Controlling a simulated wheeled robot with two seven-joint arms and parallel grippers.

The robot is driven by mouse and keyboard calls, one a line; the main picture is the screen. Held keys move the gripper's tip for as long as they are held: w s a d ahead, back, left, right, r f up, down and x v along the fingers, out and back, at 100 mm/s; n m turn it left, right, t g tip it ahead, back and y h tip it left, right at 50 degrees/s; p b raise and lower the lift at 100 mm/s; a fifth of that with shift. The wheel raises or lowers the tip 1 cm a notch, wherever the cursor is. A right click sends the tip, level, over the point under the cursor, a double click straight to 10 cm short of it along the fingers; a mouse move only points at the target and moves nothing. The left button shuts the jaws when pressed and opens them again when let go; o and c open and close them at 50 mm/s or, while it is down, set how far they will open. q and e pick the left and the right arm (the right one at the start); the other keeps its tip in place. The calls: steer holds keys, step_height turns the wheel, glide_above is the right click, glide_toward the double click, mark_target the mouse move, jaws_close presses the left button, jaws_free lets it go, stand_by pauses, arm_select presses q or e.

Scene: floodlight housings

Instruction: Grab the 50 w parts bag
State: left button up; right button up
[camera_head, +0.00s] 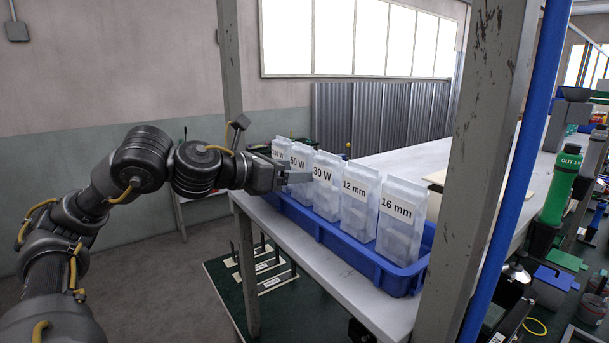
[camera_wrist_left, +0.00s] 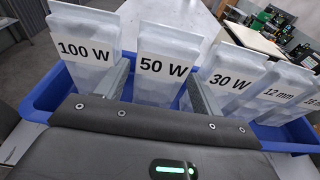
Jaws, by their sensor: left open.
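The 50 W parts bag (camera_head: 298,160) is a pale translucent bag with a white label, standing upright in a blue tray (camera_head: 345,242) between the 100 W bag (camera_wrist_left: 88,50) and the 30 W bag (camera_head: 324,190). In the left wrist view the 50 W bag (camera_wrist_left: 165,68) is in the middle. My left gripper (camera_wrist_left: 157,78) is open, with one finger at each side of this bag. How deep the fingers reach along its sides is hard to tell. In the head view the left gripper (camera_head: 298,177) hides the bag's lower part. My right gripper is not in view.
The 12 mm bag (camera_head: 357,205) and 16 mm bag (camera_head: 400,222) stand farther right in the tray, close together. The tray sits at the edge of a pale table (camera_head: 330,280). A grey post (camera_head: 480,150) and blue pole (camera_head: 515,190) rise at the right.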

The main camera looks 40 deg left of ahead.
arm_select(q)
steer(key=shift+w, duration=0.25)
steer(key=shift+s, duration=0.2)
steer(key=shift+c, duration=0.6)
steer(key=c, duration=0.7)
step_height(320, 180, up, 18)
steer(key=p, duration=0.3)
